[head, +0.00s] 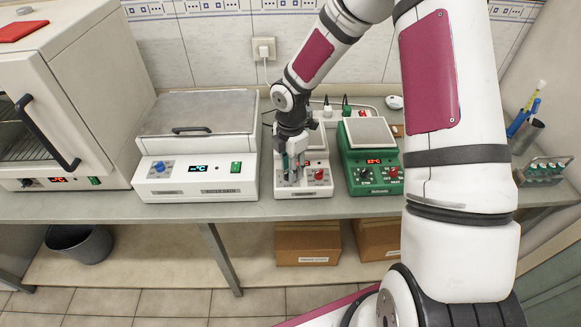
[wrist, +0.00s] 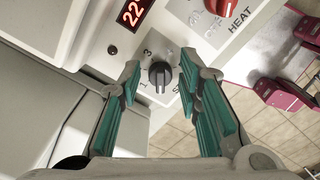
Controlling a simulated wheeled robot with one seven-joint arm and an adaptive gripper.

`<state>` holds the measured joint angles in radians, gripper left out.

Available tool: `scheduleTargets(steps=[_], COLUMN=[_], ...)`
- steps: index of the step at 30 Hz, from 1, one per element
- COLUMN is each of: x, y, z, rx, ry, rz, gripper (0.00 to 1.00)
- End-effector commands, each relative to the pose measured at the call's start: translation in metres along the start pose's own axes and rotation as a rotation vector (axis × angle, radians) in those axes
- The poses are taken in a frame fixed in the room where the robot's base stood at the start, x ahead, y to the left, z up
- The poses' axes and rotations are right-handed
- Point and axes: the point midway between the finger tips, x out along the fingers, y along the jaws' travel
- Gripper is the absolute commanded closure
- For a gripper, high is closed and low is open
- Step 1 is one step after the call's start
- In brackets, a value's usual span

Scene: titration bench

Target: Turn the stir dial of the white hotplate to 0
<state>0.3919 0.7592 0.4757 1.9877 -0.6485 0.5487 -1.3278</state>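The white hotplate (head: 318,188) stands on the bench between the water bath and a green hotplate. Which mark the dial points at is too small to tell. My gripper (wrist: 160,68) is open, one teal-padded finger on each side of the dial, with a visible gap to it on both sides. In the head view my gripper (head: 292,165) covers the left of the hotplate's front and hides the stir dial.
The red HEAT knob (wrist: 223,6) and a lit red display (wrist: 131,14) are close to the stir dial. The white water bath (head: 198,185) stands to the left and the green hotplate (head: 375,188) close on the right. The bench's front edge is just before them.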

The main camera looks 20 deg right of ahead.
Motion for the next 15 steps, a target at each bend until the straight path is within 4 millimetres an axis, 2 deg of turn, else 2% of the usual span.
scheduleTargets(steps=[5, 15], x=[-0.026, -0.093], y=[0.001, 0.001], z=[0.001, 0.001], rx=[0.002, 0.001], ry=[-0.002, -0.002], rz=[0.005, 0.004], gripper=[0.68, 0.68])
